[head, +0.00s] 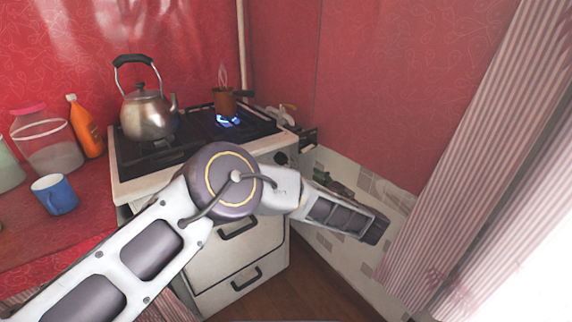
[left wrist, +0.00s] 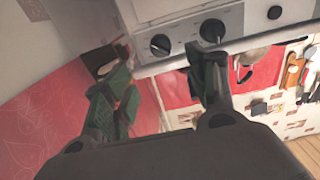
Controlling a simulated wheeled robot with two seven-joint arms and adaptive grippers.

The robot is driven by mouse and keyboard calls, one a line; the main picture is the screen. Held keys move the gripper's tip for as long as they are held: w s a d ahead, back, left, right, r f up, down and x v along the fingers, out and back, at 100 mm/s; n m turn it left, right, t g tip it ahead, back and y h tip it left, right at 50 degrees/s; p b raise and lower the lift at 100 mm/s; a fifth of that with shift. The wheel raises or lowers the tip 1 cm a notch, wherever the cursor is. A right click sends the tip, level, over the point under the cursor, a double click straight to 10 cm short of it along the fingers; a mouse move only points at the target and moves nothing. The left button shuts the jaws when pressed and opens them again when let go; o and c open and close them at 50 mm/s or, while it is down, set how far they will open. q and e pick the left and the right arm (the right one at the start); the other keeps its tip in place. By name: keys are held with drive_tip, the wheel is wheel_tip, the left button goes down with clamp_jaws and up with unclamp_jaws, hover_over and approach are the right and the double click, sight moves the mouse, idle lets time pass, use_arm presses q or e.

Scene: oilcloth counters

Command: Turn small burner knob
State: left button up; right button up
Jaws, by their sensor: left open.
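The white stove (head: 128,188) has a black hob and stands against the red wall. I cannot tell which one is the small burner knob. In the head view my arm hides most of the panel; one dark knob (head: 280,158) shows. My left gripper (head: 328,182) is partly hidden behind my forearm, right of the stove. In the left wrist view the left gripper (left wrist: 160,62) is open, its green-padded fingers apart and empty below the knobs. My right gripper is out of view.
A steel kettle (head: 149,113) and a copper pot (head: 224,100) stand on the hob; a blue flame (head: 227,121) burns near the pot. A blue mug (head: 54,194), jars and an orange bottle (head: 85,128) are at left. A striped curtain (head: 450,150) hangs at right.

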sight(286, 163)
use_arm(q)
drive_tip(key=b+x, duration=0.2)
drive_tip(key=x, duration=0.8)
drive_tip(key=shift+w+a, duration=0.25)
drive_tip(key=shift+w, duration=0.05)
drive_tip(key=shift+w+a+b, duration=0.35)
drive_tip(key=shift+w, duration=0.15)
drive_tip(key=shift+w+a, duration=0.1)
drive_tip(key=shift+w, duration=0.1)
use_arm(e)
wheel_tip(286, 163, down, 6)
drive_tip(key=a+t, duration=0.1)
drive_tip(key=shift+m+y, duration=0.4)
use_arm(q)
drive_tip(key=c, duration=1)
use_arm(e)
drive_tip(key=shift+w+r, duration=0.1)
